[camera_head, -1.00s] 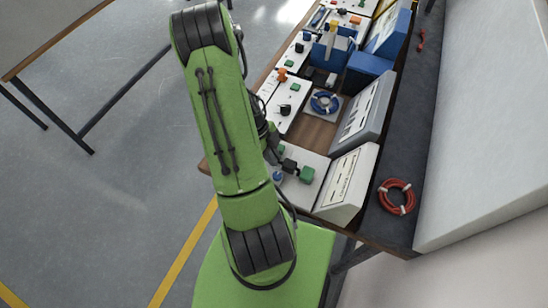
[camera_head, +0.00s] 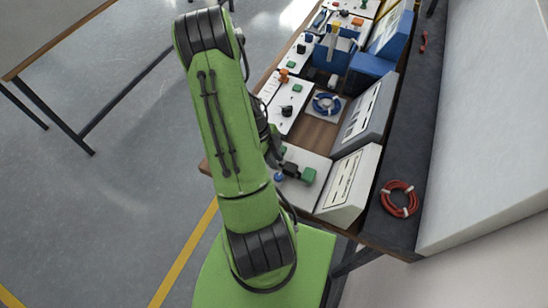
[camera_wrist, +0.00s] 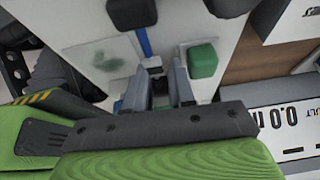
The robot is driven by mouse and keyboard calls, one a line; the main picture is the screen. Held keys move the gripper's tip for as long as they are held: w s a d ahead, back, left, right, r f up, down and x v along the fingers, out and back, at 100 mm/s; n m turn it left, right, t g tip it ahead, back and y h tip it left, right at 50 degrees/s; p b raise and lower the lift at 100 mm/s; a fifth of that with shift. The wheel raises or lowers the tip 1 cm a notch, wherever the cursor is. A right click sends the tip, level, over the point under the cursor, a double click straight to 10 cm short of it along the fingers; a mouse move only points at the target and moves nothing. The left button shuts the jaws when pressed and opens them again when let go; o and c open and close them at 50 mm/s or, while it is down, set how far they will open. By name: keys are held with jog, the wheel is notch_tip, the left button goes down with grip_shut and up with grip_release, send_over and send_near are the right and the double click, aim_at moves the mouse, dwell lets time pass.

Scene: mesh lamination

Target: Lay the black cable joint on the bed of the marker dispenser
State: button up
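In the wrist view my gripper (camera_wrist: 160,85) is over a pale panel, its two grey fingers apart. In the head view a black block (camera_head: 290,168) is beside a green block (camera_head: 308,175) on the nearest panel. My arm hides most of the gripper there. I cannot clearly identify the marker dispenser.
A slanted white box (camera_head: 347,187) stands beside the nearest panel, with a grey one (camera_head: 370,112) farther back. A blue coil (camera_head: 326,103), a blue box (camera_head: 335,50) and more panels crowd the bench. A red coil (camera_head: 399,198) lies on the dark strip.

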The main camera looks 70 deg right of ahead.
jog(key=shift+a+f, duration=0.45)
jog(key=shift+a, duration=0.1)
jog(key=shift+r, duration=0.2)
jog(key=p+v, duration=0.1)
jog(key=v, duration=1.1)
jog(key=shift+d+r+p, duration=0.35)
jog(key=shift+d+r, duration=0.05)
jog(key=w+a+r+n+t+h, duration=0.1)
jog(key=w+a+r+n+t, duration=0.2)
jog(key=w+a+r+n, duration=0.35)
jog(key=w+a+r+n+t+h, duration=0.1)
jog(key=w+a+r+n+t, duration=0.2)
jog(key=a+r+n, duration=0.7)
jog(key=s+a+r+n+t+y, duration=0.1)
jog(key=a+n, duration=0.4)
jog(key=n, duration=0.5)
jog(key=s+a+r+n+t, duration=0.2)
jog(key=a+n, duration=0.4)
jog(key=n, duration=0.3)
jog(key=s+t, duration=0.1)
jog(key=s, duration=0.1)
jog(key=shift+s+a+n+y, duration=0.25)
jog(key=shift+s+n+y, duration=0.05)
jog(key=shift+n+y, duration=0.1)
jog(key=shift+o, duration=0.4)
jog(key=shift+s+a+r+n, duration=0.2)
jog(key=shift+a+n, duration=0.05)
jog(key=shift+n, duration=0.2)
jog(key=shift+w, duration=0.2)
